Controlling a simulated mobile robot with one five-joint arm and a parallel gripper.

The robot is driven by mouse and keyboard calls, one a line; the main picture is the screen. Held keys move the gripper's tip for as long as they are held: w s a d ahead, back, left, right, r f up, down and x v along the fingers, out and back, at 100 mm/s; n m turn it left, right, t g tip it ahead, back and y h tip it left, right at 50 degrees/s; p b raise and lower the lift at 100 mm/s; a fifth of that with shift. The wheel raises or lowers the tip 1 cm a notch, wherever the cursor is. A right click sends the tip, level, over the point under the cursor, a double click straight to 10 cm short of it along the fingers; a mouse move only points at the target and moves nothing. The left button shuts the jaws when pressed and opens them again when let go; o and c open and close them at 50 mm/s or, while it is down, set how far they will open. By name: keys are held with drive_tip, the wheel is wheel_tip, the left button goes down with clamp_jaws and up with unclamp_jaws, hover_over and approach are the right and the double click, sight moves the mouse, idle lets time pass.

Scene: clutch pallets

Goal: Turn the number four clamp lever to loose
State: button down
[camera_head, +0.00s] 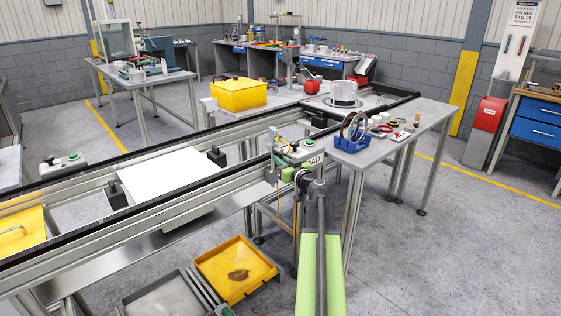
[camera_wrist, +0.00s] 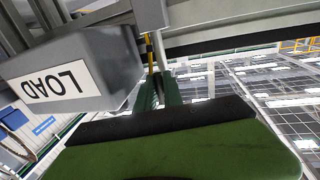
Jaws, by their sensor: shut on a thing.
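I cannot make out a numbered clamp lever in either view. A silver clutch housing (camera_head: 344,93) stands at the far right end of the conveyor; any levers around it are too small to tell. My gripper (camera_head: 285,173) is at the near rail, beside the grey LOAD box (camera_head: 313,160), well short of the housing. In the wrist view, its dark green fingers (camera_wrist: 157,92) are close together on a thin yellow strip (camera_wrist: 150,52), which runs up beside the LOAD box (camera_wrist: 70,78). What the strip belongs to is hidden.
A white plate (camera_head: 170,175) lies across the conveyor. A yellow bin (camera_head: 238,94) stands behind it. A side table (camera_head: 385,150) holds a blue rack (camera_head: 352,143) with rings and small parts. Yellow (camera_head: 235,268) and grey trays lie low in front. Floor at right is clear.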

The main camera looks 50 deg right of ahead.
drive_tip(key=shift+s, duration=0.1)
drive_tip(key=shift+a+r+m+p, duration=0.2)
drive_tip(key=shift+a+m+p, duration=0.1)
drive_tip(key=shift+m+p, duration=0.5)
drive_tip(key=m, duration=0.2)
drive_tip(key=shift+a+f+m+g, duration=0.1)
drive_tip(key=shift+a+m+g, duration=0.2)
drive_tip(key=shift+a+g, duration=0.1)
drive_tip(key=c, duration=1.5)
unclamp_jaws()
